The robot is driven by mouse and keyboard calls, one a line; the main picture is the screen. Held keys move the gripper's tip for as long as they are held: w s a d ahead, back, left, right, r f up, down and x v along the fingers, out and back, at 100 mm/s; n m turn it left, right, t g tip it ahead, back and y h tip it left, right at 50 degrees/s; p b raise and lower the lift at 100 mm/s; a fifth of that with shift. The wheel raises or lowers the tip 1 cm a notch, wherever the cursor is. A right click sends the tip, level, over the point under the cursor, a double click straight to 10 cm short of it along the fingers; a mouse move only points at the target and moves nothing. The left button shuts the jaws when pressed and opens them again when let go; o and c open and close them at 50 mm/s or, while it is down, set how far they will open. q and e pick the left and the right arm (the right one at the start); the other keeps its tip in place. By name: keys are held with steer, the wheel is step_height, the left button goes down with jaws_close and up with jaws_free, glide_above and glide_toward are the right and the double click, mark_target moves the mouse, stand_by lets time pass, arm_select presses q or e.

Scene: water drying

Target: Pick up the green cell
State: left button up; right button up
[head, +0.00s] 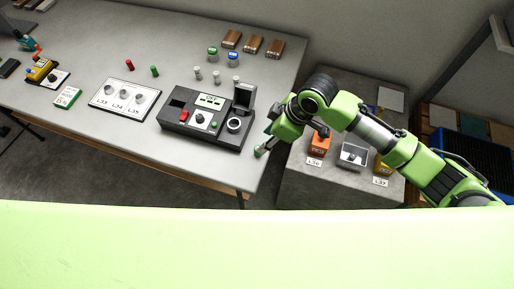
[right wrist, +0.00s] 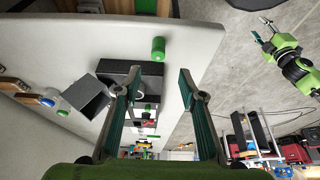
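A green cell (right wrist: 158,49), a small cylinder, rests on the table near its edge in the right wrist view, beside the dark tester (head: 207,122). Another small green cylinder (head: 154,71) stands behind the white label plate in the head view. My right gripper (right wrist: 152,82) is open and empty, its teal fingers apart, with the green cell showing beyond the gap between them. In the head view the right gripper (head: 263,148) is low at the table's right front corner. My left gripper (right wrist: 264,28) shows small in the right wrist view, its fingers apart.
The tester's raised lid (head: 244,94) stands close to my right gripper. The white label plate (head: 124,99), a red cylinder (head: 129,65) and several grey cylinders are further left. A lower grey stand (head: 300,190) with an orange box (head: 319,145) is at the right.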

steer(key=shift+p+x, duration=0.75)
steer(key=shift+x, duration=2.85)
steer(key=shift+w+d, duration=0.1)
steer(key=shift+d, duration=0.1)
jaws_close()
